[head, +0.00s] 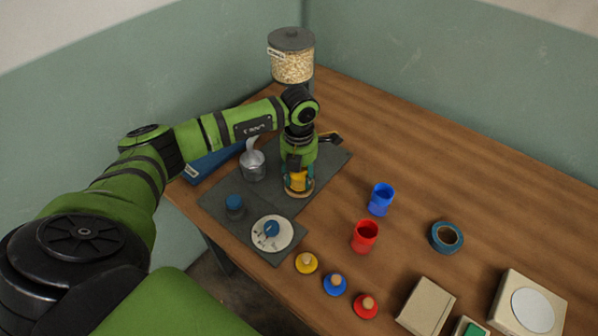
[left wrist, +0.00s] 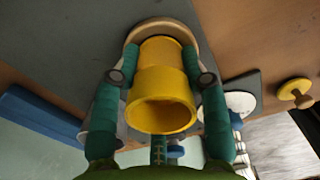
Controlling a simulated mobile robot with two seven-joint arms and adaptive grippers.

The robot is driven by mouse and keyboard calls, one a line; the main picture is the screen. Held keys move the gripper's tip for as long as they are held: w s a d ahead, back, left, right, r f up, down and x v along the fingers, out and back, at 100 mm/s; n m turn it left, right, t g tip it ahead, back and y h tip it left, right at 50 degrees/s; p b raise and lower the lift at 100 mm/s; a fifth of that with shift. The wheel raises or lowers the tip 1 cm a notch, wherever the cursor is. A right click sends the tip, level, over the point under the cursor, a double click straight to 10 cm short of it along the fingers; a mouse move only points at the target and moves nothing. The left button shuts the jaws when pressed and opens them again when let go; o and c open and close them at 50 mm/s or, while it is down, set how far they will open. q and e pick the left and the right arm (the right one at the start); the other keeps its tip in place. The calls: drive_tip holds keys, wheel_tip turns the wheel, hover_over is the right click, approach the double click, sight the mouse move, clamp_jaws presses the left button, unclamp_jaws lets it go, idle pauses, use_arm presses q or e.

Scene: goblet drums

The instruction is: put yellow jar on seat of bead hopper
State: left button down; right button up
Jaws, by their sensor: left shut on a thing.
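The yellow jar (head: 298,181) is between the fingers of my left gripper (head: 299,173), which is shut on it. In the left wrist view the jar (left wrist: 162,98) shows its open mouth towards the camera, with a teal finger on each side. A round wooden disc (left wrist: 130,40) shows around its far end; in the head view the disc's rim (head: 302,194) is just below the jar. I cannot tell whether they touch. The bead hopper (head: 292,66), a clear bin of pale beads with a dark lid, stands at the back; its lower part is hidden by my arm.
A blue cup (head: 381,199), red cup (head: 365,237) and tape roll (head: 446,237) stand right. Several knobbed lids line the front edge.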

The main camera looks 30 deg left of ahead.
use_arm(q)
drive_tip(key=shift+f, duration=0.1)
drive_tip(key=c, duration=0.7)
unclamp_jaws()
drive_tip(key=shift+o, duration=0.2)
wheel_tip(320, 180, up, 12)
drive_tip(key=b, duration=0.2)
drive_tip(key=shift+r+b, duration=0.2)
drive_tip(key=shift+b, duration=0.15)
